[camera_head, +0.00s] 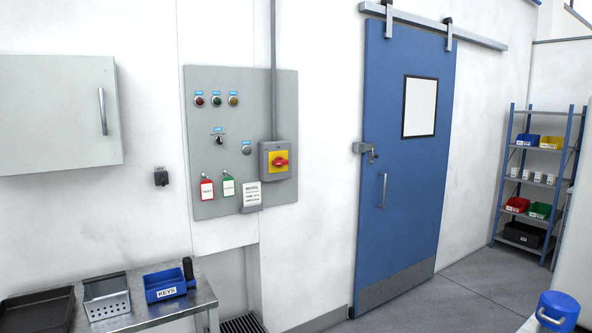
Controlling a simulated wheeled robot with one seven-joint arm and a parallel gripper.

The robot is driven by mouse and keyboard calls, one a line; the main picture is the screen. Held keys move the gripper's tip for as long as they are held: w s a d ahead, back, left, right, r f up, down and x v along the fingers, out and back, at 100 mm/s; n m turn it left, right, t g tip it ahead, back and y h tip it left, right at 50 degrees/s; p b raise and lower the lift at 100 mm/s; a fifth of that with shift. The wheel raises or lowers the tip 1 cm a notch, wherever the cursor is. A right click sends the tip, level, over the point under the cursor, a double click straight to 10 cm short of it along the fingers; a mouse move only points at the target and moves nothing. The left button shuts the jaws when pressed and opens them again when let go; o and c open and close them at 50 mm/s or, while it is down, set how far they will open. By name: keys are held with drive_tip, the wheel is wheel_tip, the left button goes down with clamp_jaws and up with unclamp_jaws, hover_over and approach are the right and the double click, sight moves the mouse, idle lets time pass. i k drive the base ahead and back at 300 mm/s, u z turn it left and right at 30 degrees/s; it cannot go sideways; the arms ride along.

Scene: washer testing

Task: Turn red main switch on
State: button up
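The red main switch (280,162) is a red rotary handle on a yellow plate, set in a grey box on the right part of the grey control panel (205,150). Its handle looks roughly horizontal. A grey conduit runs up the wall from the box. The panel also carries red, green and yellow round lights or buttons at the top, a black selector knob (219,140), and a red and a green tag hanging low. My gripper is not in view.
A metal table (160,313) with a blue KEYS bin (168,284), a perforated tray (106,297) and a black tray stands at lower left. A grey wall cabinet (55,115) hangs at left. A blue sliding door (400,150) is right of the panel. Floor before the door is clear.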

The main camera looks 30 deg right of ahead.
sight(279, 162)
drive_tip(key=u, duration=0.6)
drive_tip(key=k, duration=0.15)
drive_tip(key=z, duration=1.6)
drive_tip(key=i, duration=1.85)
drive_tip(key=u, duration=0.6)
